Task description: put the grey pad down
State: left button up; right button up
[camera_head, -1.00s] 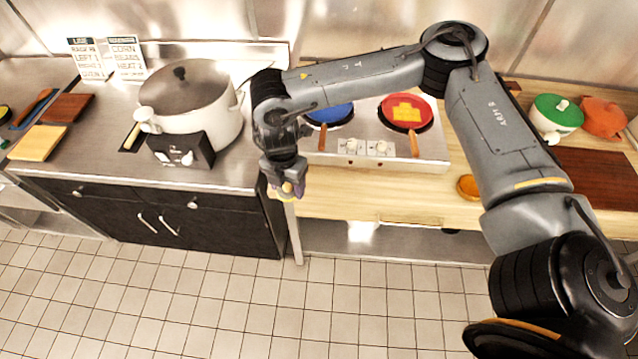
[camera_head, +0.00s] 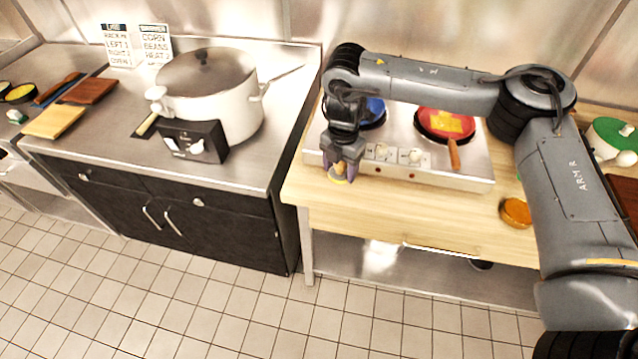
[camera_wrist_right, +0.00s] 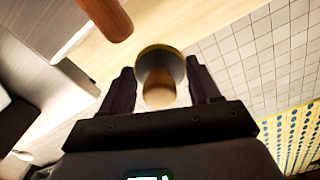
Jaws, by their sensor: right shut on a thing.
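My right gripper (camera_head: 340,176) hangs fingers-down over the left front part of the wooden counter (camera_head: 400,222), in front of the burner unit. It is shut on a small round thing, which I take to be the grey pad (camera_wrist_right: 150,60). In the right wrist view it shows a grey disc with a yellowish rim and a tan knob-like middle, between my two dark fingers. In the head view only a little of it shows, yellowish, at the fingertips. I cannot tell whether it touches the counter. My left gripper is not in view.
A burner unit (camera_head: 390,165) carries a red pan (camera_head: 430,118) and a blue pan (camera_head: 376,108). A pan handle (camera_wrist_right: 107,18) is close in the wrist view. An orange disc (camera_head: 515,212) lies on the counter to the right. The wood between is clear. A large pot (camera_head: 212,105) stands left.

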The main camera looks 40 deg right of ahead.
send_over(319, 188)
notch_tip(319, 188, down, 4)
jog(key=shift+w+r+b, duration=0.1)
jog(key=shift+r+b, duration=0.15)
jog(key=shift+b, duration=0.2)
jog(key=shift+f, duration=2)
jog(key=shift+f, duration=0.15)
jog(key=o, duration=1)
jog(key=shift+o, duration=0.2)
